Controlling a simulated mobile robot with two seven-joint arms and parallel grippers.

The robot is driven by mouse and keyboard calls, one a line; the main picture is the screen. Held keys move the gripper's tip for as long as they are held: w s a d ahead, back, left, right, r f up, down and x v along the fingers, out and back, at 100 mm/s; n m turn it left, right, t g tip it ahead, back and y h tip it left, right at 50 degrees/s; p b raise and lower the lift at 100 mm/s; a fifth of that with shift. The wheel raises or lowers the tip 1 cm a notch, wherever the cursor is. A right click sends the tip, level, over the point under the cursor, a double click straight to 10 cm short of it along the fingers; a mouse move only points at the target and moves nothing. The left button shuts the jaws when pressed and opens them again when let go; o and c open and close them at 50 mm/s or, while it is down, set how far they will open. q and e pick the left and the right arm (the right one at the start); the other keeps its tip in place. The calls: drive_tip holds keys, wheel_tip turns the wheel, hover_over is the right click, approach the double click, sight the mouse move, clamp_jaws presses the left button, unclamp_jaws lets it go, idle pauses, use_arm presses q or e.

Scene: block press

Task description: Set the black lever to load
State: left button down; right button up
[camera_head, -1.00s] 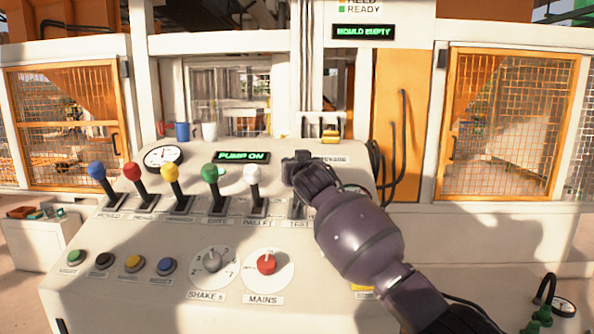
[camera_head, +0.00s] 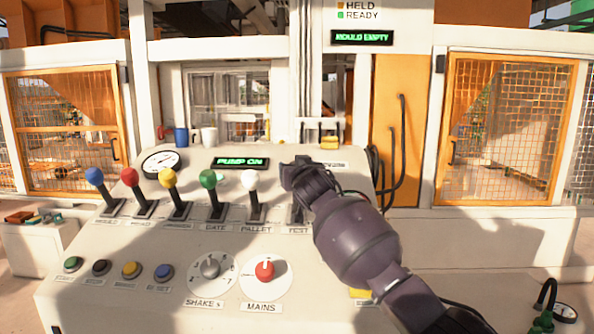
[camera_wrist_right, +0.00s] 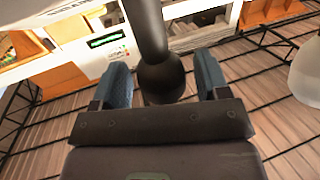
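The black lever shows in the right wrist view as a dark stem with a round knob (camera_wrist_right: 162,82). The knob is between the two blue-grey fingers of my right gripper (camera_wrist_right: 163,78), which are open with a small gap on each side. In the head view my right gripper (camera_head: 295,170) is over the rightmost lever slot and hides the lever's knob. Which position the lever is set to cannot be read. My left gripper is not in view.
To the left stand white (camera_head: 250,180), green (camera_head: 208,179), yellow (camera_head: 169,179), red (camera_head: 129,177) and blue (camera_head: 94,177) levers. The white knob (camera_wrist_right: 306,72) is near the gripper in the wrist view. Push buttons and the red mains dial (camera_head: 265,271) are in front.

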drive_tip(key=shift+s, duration=0.15)
drive_tip(key=shift+s+d, duration=0.1)
drive_tip(key=shift+s, duration=0.45)
drive_tip(key=v, duration=0.9)
drive_tip(key=shift+s+b, duration=0.25)
drive_tip(key=shift+b, duration=0.2)
